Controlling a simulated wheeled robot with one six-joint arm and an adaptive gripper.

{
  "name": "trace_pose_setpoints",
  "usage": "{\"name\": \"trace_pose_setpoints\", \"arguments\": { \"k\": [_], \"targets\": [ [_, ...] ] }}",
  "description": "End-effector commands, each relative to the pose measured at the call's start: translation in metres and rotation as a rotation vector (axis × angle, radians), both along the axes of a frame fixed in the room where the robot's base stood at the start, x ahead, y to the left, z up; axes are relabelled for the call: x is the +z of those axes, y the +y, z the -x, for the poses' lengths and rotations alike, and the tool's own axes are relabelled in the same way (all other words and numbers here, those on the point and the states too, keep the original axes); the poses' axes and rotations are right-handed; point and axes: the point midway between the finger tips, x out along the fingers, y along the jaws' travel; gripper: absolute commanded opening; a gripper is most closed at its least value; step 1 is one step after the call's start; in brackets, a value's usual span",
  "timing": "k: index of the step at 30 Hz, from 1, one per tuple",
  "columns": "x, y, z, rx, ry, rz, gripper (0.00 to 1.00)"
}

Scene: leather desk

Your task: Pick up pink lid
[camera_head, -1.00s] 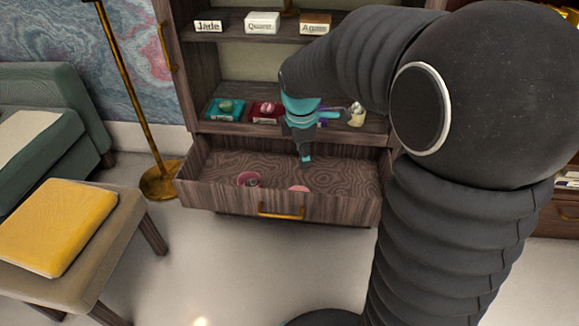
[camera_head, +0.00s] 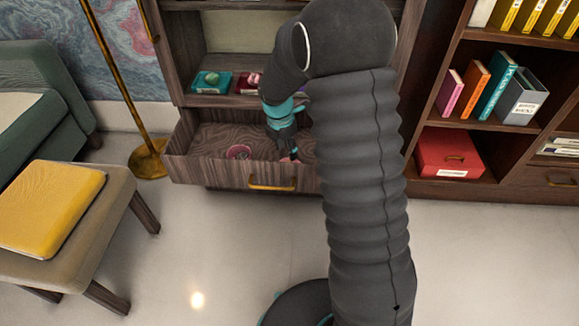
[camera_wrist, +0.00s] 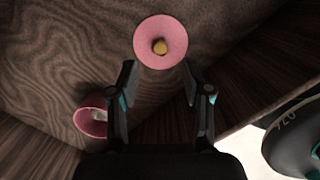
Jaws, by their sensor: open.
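The pink lid (camera_wrist: 146,35), a round pink disc with a yellowish knob at its centre, lies on the wooden drawer floor in the wrist view. It is just beyond the fingertips of my gripper (camera_wrist: 158,75). The gripper is open and empty, with the lid ahead of the gap between its two fingers. In the head view my gripper (camera_head: 288,154) is low inside the open drawer, and the lid there is mostly hidden by it.
The open drawer (camera_head: 215,172) has raised walls and a brass handle (camera_head: 272,183). A shelf above holds a teal tray (camera_head: 212,82) and a red tray (camera_head: 249,83). A yellow cushion (camera_head: 50,205) sits on a bench at the left. Open floor lies in front.

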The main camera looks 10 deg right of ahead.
Motion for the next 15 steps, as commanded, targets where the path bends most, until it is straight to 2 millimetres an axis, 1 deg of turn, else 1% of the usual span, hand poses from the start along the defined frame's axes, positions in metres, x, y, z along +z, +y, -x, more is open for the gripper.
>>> {"name": "trace_pose_setpoints", "arguments": {
  "k": [1, 5, 8, 15],
  "targets": [
    [-0.004, -0.001, 0.000, 0.000, 0.000, 0.000, 0.49],
    [-0.008, -0.001, 0.000, 0.000, -0.001, 0.000, 0.49],
    [-0.015, -0.002, 0.000, 0.000, 0.001, 0.000, 0.49],
    [-0.048, -0.007, -0.002, 0.000, 0.002, 0.000, 0.49]
  ]
}}
